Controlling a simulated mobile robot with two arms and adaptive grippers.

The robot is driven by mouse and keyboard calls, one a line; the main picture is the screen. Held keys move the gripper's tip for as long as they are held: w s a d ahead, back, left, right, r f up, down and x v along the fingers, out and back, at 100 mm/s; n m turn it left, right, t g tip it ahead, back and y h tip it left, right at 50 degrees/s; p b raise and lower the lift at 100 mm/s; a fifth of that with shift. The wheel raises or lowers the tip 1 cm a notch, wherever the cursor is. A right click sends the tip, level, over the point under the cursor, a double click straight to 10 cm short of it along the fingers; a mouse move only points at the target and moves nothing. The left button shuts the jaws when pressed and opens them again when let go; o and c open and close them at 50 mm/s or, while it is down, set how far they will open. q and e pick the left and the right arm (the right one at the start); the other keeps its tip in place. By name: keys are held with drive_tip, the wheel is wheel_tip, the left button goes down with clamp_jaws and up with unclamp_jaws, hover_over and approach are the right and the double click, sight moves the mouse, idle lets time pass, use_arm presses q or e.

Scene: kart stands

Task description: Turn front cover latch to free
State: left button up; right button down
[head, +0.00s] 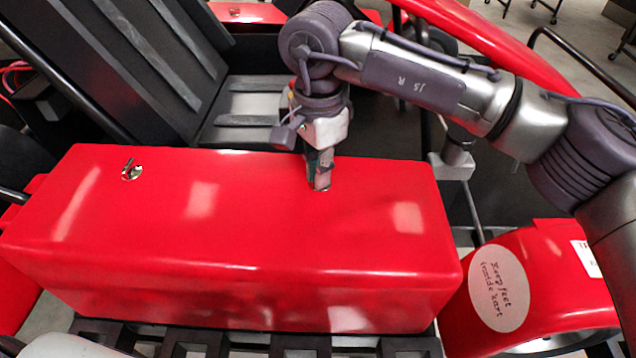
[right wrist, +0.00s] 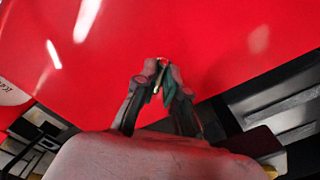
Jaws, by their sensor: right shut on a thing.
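The red front cover (head: 250,225) is a long box lying across the middle of the head view. One metal latch (head: 131,170) shows on its top at the left, with a small upright tab on a round plate. My right gripper (head: 320,182) reaches down to the cover's top, right of the middle, at a second latch (head: 322,189). That latch is mostly hidden by the fingers. In the right wrist view my right gripper (right wrist: 162,80) has its fingers closed around the small latch (right wrist: 162,60) against the red surface. My left gripper is not in view.
A dark seat (head: 250,105) stands behind the cover. A red side panel (head: 540,285) with a round "Keep feet inside kart" sticker lies at the lower right. Dark bars (head: 200,342) run along the front. The cover's top between the latches is clear.

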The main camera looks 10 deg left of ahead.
drive_tip(key=n+b, duration=0.2)
drive_tip(key=n, duration=0.2)
drive_tip(key=shift+d+n, duration=0.1)
drive_tip(key=shift+n, duration=0.3)
drive_tip(key=shift+r+n+b, duration=0.1)
drive_tip(key=shift+n+b, duration=0.4)
drive_tip(key=shift+n, duration=0.7)
drive_tip(key=shift+d+n, duration=0.1)
drive_tip(key=shift+n, duration=1.4)
drive_tip(key=c, duration=1.2)
unclamp_jaws()
drive_tip(key=shift+c, duration=0.2)
wheel_tip(320, 180, up, 12)
